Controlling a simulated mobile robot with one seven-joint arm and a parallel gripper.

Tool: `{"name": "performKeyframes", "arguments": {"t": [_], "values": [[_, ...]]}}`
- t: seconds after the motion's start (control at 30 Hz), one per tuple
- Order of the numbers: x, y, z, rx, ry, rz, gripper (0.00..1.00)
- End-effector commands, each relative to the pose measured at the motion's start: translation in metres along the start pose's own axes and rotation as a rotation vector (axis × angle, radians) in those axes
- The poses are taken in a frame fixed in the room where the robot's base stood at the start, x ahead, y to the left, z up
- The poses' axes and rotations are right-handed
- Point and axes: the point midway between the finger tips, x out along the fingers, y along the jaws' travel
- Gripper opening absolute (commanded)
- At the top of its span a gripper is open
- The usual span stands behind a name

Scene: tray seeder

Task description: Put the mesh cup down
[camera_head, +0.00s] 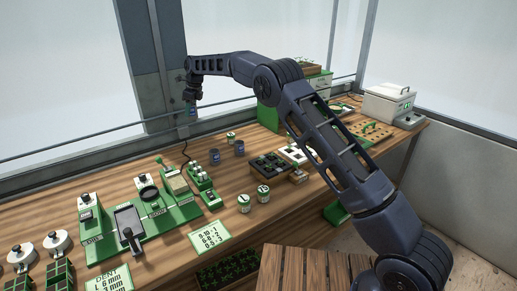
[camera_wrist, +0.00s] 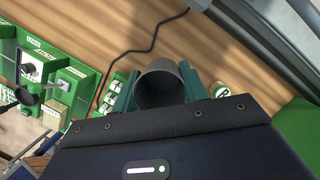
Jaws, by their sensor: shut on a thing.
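My gripper (camera_head: 192,97) is at the end of the raised arm, above the back of the bench near the window post. It is shut on a grey cup, the mesh cup (camera_head: 192,110), with a small blue mark on it. In the wrist view the cup (camera_wrist: 161,84) is a round dark opening between two green fingers (camera_wrist: 160,80). Its underside is hidden, and the cup hangs clear above the wooden bench (camera_head: 160,167).
Two similar dark cups (camera_head: 215,155) (camera_head: 239,148) stand on the bench below and right of my gripper. A green station (camera_head: 150,222) lies left, and a black tray (camera_head: 270,166) right. A dark cable (camera_head: 187,153) runs along the bench. A rail (camera_head: 90,142) crosses behind.

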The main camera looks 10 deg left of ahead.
Motion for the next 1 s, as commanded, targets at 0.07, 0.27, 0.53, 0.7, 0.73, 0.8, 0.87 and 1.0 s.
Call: {"name": "performKeyframes", "arguments": {"t": [0.07, 0.27, 0.53, 0.7, 0.73, 0.8, 0.87, 1.0], "values": [[-0.009, -0.023, -0.029, 0.04, 0.0, -0.011, 0.21], [-0.028, -0.07, -0.101, 0.136, 0.001, -0.037, 0.21], [-0.053, -0.116, -0.203, 0.266, -0.001, -0.072, 0.21], [-0.064, -0.132, -0.252, 0.326, -0.002, -0.088, 0.21], [-0.066, -0.133, -0.259, 0.334, -0.002, -0.09, 0.21], [-0.068, -0.136, -0.27, 0.347, -0.002, -0.094, 0.21], [-0.069, -0.137, -0.277, 0.356, -0.002, -0.097, 0.21], [-0.061, -0.139, -0.286, 0.364, -0.001, -0.098, 0.21]]}}
